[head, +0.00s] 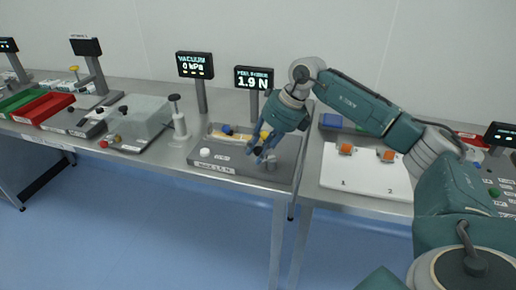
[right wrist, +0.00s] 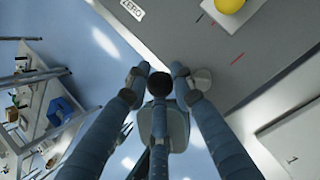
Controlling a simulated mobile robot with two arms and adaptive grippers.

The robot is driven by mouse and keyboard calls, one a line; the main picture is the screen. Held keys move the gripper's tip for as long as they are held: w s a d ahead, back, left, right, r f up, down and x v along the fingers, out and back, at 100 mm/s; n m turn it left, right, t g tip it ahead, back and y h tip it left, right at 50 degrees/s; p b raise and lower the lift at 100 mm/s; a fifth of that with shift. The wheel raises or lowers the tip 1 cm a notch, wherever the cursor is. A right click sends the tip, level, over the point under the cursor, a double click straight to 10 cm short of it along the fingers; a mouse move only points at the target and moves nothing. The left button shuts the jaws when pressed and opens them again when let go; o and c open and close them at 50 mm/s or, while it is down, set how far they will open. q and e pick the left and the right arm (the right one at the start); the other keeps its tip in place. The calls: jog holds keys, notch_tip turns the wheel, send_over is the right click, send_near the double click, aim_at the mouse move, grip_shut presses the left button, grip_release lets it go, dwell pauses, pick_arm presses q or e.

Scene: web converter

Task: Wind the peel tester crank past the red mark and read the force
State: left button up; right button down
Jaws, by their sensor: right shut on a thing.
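The peel tester (head: 225,168) is a grey flat unit on the bench, with a blue knob and a yellow part on top. Its display (head: 254,78) reads 1.9 N. My right gripper (head: 262,154) is at its front right corner, shut on the black crank knob (right wrist: 160,84), which sits between the fingers in the right wrist view. The crank arm is mostly hidden by the fingers. My left gripper is not in view.
A second display (head: 194,65) reads vacuum 0 kPa. The bench front edge is close to the crank.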

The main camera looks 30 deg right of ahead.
jog(key=shift+s+d+n+g+y+p, duration=0.1)
jog(key=shift+s+n+g+y+p, duration=0.35)
jog(key=shift+n, duration=1.15)
jog(key=shift+s+d+n+g+p, duration=0.15)
jog(key=shift+s+n+g, duration=0.6)
jog(key=shift+n, duration=0.85)
jog(key=shift+s+d+n+g+y+p, duration=0.2)
jog(key=shift+s+n+g, duration=0.4)
jog(key=shift+n, duration=1)
jog(key=shift+w+a, duration=0.1)
jog(key=shift+w, duration=0.05)
jog(key=c, duration=1.5)
grip_release()
jog(key=v, duration=1.2)
jog(key=shift+w, duration=0.15)
